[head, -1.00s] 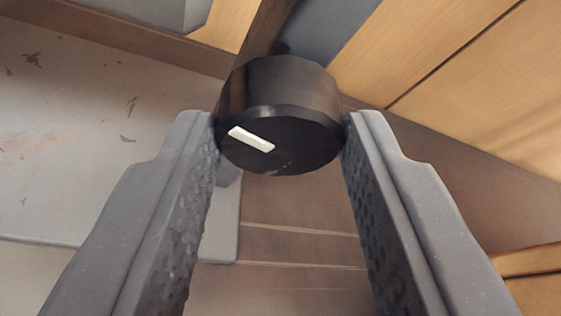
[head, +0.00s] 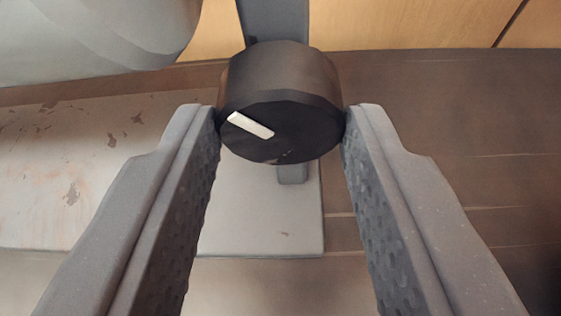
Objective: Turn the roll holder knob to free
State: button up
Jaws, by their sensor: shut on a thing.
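The roll holder knob (head: 280,100) is a black cylinder with a white pointer mark (head: 250,125) on its front face. The mark slants from upper left to lower right and sits left of the face's centre. My gripper (head: 281,118) has one grey textured finger on each side of the knob, and the fingertips are shut on its rim. Behind the knob stands a grey upright post (head: 274,20), and its lower end shows below the knob. The knob hides the middle of the post.
A large pale rounded shape (head: 90,35), perhaps the roll, fills the upper left. A pale plate with worn patches (head: 262,225) lies below and left of the knob on a brown wooden surface (head: 430,120). Light wooden panels (head: 400,25) stand behind.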

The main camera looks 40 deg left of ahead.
jog(key=m+p, duration=0.1)
jog(key=p, duration=0.2)
jog(key=shift+s+g+y, duration=0.1)
jog(key=shift+g+y, duration=0.2)
jog(key=shift+y, duration=0.1)
jog(key=shift+d+m+p, duration=0.1)
jog(key=shift+m+p, duration=0.2)
jog(key=shift+p, duration=0.35)
jog(key=shift+f+m+g+y+p, duration=0.1)
jog(key=shift+m+g+y+p, duration=0.2)
jog(key=shift+m+y+p, duration=0.45)
jog(key=shift+f+m+y+p, duration=0.15)
jog(key=shift+m+y+p, duration=0.1)
jog(key=shift+m+p, duration=0.4)
jog(key=shift+w+d+m+y, duration=0.1)
jog(key=shift+w+m+y, duration=0.2)
jog(key=shift+m, duration=0.2)
jog(key=o, duration=1)
